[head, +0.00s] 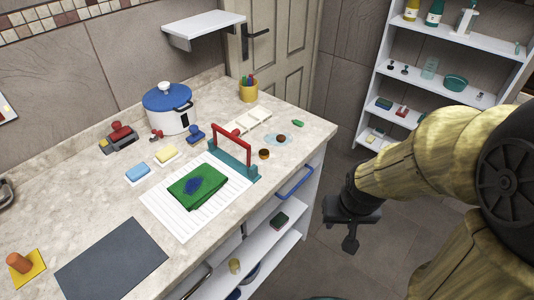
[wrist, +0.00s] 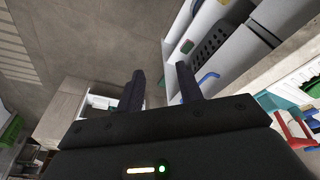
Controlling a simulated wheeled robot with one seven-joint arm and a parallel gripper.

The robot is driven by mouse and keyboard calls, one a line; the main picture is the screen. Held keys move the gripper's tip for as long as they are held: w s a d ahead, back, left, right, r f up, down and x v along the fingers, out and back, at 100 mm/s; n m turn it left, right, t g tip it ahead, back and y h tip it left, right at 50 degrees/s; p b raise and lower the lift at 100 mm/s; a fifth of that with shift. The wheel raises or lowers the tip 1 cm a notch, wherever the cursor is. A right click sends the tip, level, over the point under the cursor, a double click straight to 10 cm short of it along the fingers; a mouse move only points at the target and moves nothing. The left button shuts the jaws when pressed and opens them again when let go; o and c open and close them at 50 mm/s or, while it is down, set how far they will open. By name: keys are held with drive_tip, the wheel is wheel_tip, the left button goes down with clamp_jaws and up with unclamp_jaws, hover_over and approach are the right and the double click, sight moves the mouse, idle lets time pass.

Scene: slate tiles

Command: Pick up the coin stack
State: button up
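I cannot name the coin stack with certainty. A small round brown-and-gold piece (head: 264,154) stands near the right edge of the counter, and a dark brown round piece (head: 281,138) sits on a pale blue flat patch (head: 271,139) just behind it; either may be the coin stack, and both are too small to tell. My gripper (head: 350,238) hangs over the floor to the right of the counter, apart from both pieces. In the wrist view my gripper (wrist: 160,72) has its two dark fingers spread, with nothing between them.
The stone counter (head: 100,205) holds a teal and red frame (head: 232,158), a green cloth (head: 197,186), a blue-lidded pot (head: 169,108) and a yellow pen cup (head: 249,91). A blue rail (head: 295,183) juts from the counter front. White shelves (head: 450,95) stand at the back right.

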drive_tip(key=o, duration=0.3)
drive_tip(key=shift+o, duration=0.5)
drive_tip(key=shift+w, duration=0.2)
drive_tip(key=w+a+f+n+t+y+p, duration=0.3)
drive_tip(key=w+f+n+p, duration=0.3)
drive_tip(key=w, duration=0.3)
drive_tip(key=w+a+r+n+t+y+p, duration=0.1)
drive_tip(key=w+a+r+t+y+p, duration=0.3)
drive_tip(key=r, duration=0.3)
drive_tip(key=shift+a+t+y+p, duration=0.35)
drive_tip(key=shift+t+y+p, duration=0.1)
drive_tip(key=shift+t+y, duration=0.15)
drive_tip(key=shift+n, duration=0.3)
